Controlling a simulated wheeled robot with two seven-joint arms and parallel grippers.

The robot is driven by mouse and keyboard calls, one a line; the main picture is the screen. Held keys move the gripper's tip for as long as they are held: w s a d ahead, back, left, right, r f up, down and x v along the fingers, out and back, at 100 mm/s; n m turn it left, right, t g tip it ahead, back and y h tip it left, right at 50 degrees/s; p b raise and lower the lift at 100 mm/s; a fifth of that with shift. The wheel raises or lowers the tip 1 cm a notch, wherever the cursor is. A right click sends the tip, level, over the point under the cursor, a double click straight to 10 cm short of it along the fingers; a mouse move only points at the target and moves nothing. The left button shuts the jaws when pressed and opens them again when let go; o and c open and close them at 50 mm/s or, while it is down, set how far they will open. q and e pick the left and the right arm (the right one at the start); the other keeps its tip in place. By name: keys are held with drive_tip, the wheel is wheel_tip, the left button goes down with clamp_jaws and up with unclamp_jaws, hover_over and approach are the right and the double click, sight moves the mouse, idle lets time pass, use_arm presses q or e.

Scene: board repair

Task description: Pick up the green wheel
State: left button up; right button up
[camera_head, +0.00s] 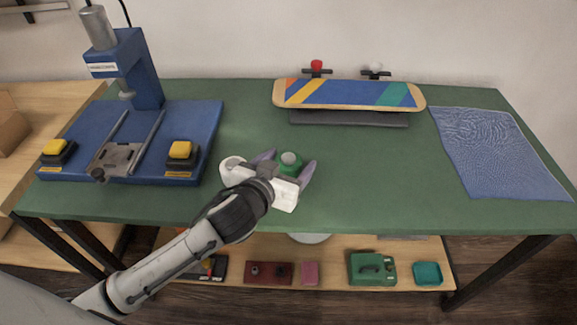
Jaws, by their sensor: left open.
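The green wheel (291,168) is on the green table top, near the middle of the table. My left gripper (289,160) is over it, with one finger on each side of the wheel. The fingers are spread open, and I cannot tell whether they touch the wheel. The gripper's white body hides the near part of the wheel. A pale grey round centre (289,158) shows on the wheel's top. My right gripper is not in view.
A skateboard deck (350,94) rests on a dark stand behind, with a red wheel (316,65) and a white wheel (376,68) beyond it. A blue press (205,130) stands at left, a blue cloth (500,160) lies at right. A lower shelf (335,270) holds boxes.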

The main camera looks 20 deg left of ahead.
use_arm(q)
drive_tip(key=c, duration=1.2)
